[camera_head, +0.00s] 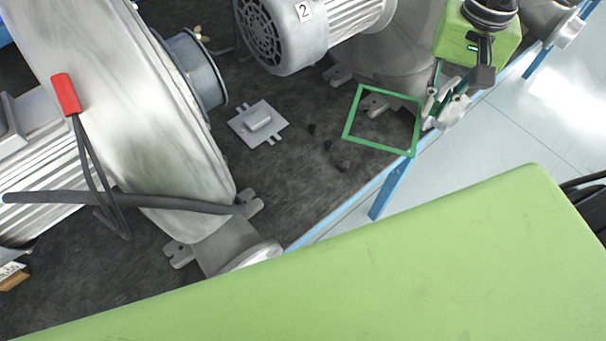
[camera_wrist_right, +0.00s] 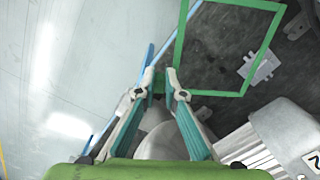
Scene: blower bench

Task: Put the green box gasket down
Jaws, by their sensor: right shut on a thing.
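The green box gasket (camera_head: 349,125) is a thin square frame in the head view, near the bench's right edge. It also shows in the right wrist view (camera_wrist_right: 217,93). My right gripper (camera_head: 424,112) is shut on the gasket's right side in the head view. My left gripper is not in view.
A grey plate (camera_head: 258,123) and several small dark bits lie on the dark bench top (camera_head: 300,190). A large blower housing (camera_head: 130,110) stands at left, and a motor labelled 2 (camera_head: 285,40) at the top. A pale floor (camera_head: 505,130) lies beyond the blue edge.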

